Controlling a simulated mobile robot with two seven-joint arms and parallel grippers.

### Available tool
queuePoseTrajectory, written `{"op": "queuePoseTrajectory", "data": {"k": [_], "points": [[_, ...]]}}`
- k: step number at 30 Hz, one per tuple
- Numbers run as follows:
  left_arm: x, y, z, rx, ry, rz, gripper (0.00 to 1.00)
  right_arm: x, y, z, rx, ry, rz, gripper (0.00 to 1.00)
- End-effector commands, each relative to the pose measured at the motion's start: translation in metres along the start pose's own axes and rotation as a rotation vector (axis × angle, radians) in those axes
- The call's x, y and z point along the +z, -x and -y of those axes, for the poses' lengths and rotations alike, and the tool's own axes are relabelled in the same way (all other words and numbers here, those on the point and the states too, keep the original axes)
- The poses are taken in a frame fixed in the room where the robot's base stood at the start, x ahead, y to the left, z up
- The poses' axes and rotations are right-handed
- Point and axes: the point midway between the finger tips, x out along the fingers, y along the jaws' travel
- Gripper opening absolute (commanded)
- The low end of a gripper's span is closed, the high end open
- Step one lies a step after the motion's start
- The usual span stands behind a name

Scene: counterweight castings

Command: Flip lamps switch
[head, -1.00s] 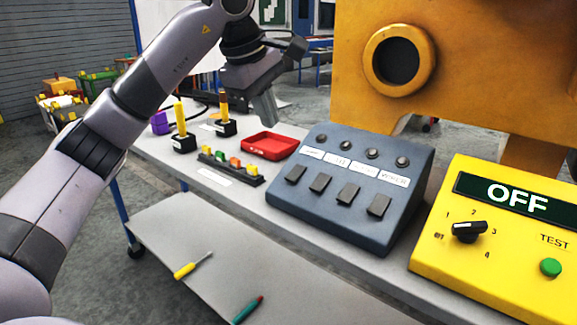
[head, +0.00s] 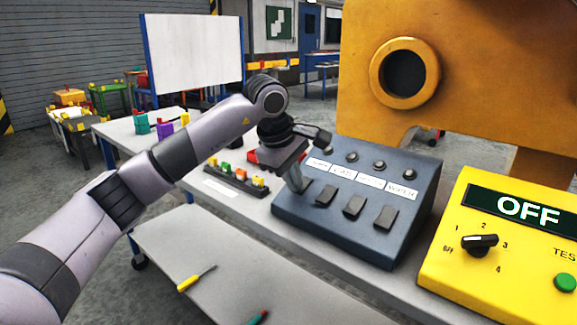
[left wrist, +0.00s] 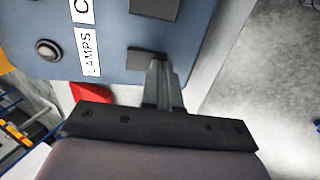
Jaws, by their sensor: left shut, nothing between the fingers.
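The slate-blue switch panel (head: 290,222) stands on the bench, with a row of dark rocker switches, white labels and round indicators above them. The leftmost switch lines up with the LAMPS label (left wrist: 90,52); this lamps switch (left wrist: 147,63) shows dark in the left wrist view. Its round indicator (left wrist: 47,50) looks unlit. My left gripper (head: 299,187) is shut and empty, and partly hides the lamps switch in the head view. In the left wrist view its fingertips (left wrist: 158,66) overlap the switch's lower edge; I cannot tell whether they touch. My right gripper is out of view.
A yellow box (head: 440,277) with an OFF display, a knob and a green button stands right of the panel. A block rack (head: 236,181) and a mostly hidden red tray lie left. A screwdriver (head: 196,278) lies on the lower shelf. An orange machine (head: 470,75) stands behind.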

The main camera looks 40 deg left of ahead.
Motion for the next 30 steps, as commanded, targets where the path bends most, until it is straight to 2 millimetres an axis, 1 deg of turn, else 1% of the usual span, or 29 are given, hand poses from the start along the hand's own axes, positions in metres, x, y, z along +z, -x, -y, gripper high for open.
{"op": "queuePoseTrajectory", "data": {"k": [3, 11, 14, 17, 19, 25, 30], "points": [[0.000, -0.003, 0.000, 0.001, 0.000, 0.000, 0.00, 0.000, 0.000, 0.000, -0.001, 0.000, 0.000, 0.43], [0.000, -0.003, 0.000, 0.001, 0.000, 0.001, 0.00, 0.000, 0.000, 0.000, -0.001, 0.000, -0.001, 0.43], [0.000, -0.006, 0.001, 0.013, -0.001, 0.000, 0.00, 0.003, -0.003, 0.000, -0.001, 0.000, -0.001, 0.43], [-0.001, -0.013, 0.004, 0.050, 0.000, -0.001, 0.00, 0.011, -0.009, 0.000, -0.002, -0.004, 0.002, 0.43], [0.000, -0.008, 0.001, 0.055, 0.000, 0.000, 0.00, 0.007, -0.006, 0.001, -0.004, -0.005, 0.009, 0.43], [0.000, -0.008, 0.001, 0.052, 0.001, 0.000, 0.00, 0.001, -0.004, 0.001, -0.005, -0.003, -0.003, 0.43], [0.000, -0.002, -0.001, 0.052, 0.001, -0.001, 0.00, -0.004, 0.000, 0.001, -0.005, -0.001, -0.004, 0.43]]}}
